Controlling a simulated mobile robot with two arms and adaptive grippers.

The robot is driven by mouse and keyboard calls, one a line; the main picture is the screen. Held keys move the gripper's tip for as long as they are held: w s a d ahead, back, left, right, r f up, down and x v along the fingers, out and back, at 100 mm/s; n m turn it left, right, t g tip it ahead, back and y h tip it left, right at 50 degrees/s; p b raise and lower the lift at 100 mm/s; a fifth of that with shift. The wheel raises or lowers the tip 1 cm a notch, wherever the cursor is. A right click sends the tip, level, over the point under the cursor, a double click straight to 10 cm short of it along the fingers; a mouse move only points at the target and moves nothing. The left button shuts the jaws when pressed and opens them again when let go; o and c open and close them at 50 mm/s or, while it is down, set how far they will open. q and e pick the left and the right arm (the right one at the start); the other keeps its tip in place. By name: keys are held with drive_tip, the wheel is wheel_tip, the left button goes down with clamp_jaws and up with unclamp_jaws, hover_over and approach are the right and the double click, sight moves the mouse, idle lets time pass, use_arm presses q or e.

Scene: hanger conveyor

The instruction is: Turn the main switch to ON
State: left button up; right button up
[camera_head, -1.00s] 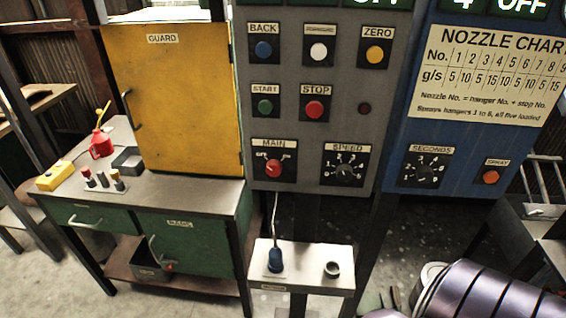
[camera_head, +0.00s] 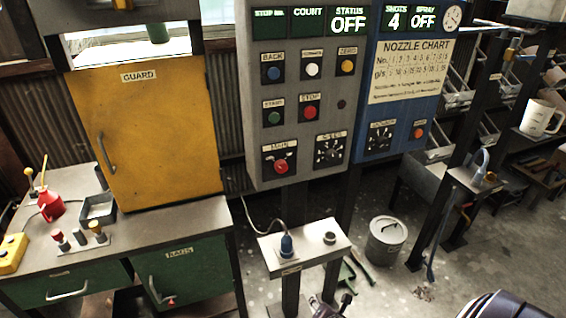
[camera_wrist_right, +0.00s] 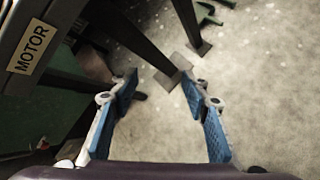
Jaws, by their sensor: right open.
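The main switch (camera_head: 281,167) is a red rotary knob on a black plate at the lower left of the grey control panel (camera_head: 257,140). Its plate is labelled MAIN; the exact direction of the knob is too small to tell. The STATUS display (camera_head: 348,20) above reads OFF. My right gripper (camera_wrist_right: 160,88) is open and empty in the right wrist view, with blue-padded fingers apart over the floor. It is well below the panel, close to a part labelled MOTOR (camera_wrist_right: 33,48). My left gripper is not in view.
A small stand (camera_head: 315,251) with a blue plug (camera_head: 287,245) and cable is below the panel. A yellow GUARD door (camera_head: 150,125) and a green cabinet (camera_head: 190,270) are at left. A grey bin (camera_head: 386,240) stands on the floor. A blue panel (camera_head: 378,143) adjoins the control panel.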

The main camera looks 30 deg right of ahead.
drive_tip(key=w+r+n+t+h+p, duration=0.15)
drive_tip(key=w+r+n, duration=0.25)
drive_tip(key=r, duration=0.5)
drive_tip(key=w+r+n+t+y, duration=0.1)
drive_tip(key=w+r+n+t, duration=0.3)
drive_tip(key=r, duration=0.5)
drive_tip(key=n+t+p, duration=0.3)
drive_tip(key=n+t, duration=0.1)
drive_tip(key=n, duration=0.5)
approach(282, 170)
drive_tip(key=shift+h, duration=0.25)
drive_tip(key=p+x, duration=0.1)
drive_tip(key=x, duration=0.6)
drive_tip(key=shift+w, duration=0.25)
drive_tip(key=shift+w+d, duration=0.15)
drive_tip(key=shift+w, duration=0.35)
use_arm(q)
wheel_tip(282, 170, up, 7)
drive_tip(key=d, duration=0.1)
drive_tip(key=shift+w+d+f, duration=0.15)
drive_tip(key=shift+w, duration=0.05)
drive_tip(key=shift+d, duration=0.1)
use_arm(e)
drive_tip(key=c, duration=1.2)
